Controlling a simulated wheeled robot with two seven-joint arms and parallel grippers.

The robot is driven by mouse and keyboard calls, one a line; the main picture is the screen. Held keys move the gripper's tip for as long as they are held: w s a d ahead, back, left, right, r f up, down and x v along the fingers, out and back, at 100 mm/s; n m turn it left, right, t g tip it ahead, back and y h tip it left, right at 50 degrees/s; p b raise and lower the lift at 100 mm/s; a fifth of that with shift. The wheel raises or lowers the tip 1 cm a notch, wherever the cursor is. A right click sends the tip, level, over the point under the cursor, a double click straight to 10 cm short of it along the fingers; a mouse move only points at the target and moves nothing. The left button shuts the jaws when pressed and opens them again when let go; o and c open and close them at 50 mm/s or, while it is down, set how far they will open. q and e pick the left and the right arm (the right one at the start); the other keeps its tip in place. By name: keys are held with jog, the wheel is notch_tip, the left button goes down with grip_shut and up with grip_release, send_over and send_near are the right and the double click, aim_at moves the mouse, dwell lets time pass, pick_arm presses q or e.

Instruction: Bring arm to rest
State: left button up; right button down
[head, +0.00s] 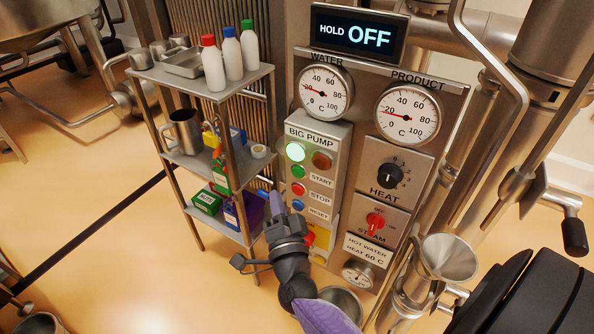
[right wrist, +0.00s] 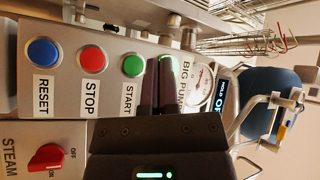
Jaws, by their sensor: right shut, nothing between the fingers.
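My right gripper (head: 276,203) is shut and empty. In the head view its purple-grey fingertips stand just left of the blue RESET button (head: 297,204) on the BIG PUMP box (head: 318,140). The right wrist view also shows its dark fingers (right wrist: 159,84), close together, over the space between the green START button (right wrist: 134,65) and the lit green lamp (right wrist: 169,66). I cannot tell how far they are from the panel. The red STOP button (right wrist: 93,60) is uncovered. The display (head: 357,36) reads HOLD OFF. My left gripper is not in view.
A metal shelf rack (head: 238,80) with white bottles, a steel jug (head: 186,131) and boxes stands left of the panel. A steel funnel (head: 448,258) is at the lower right. Pipes rise on the right. The floor (head: 130,250) at left is largely clear.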

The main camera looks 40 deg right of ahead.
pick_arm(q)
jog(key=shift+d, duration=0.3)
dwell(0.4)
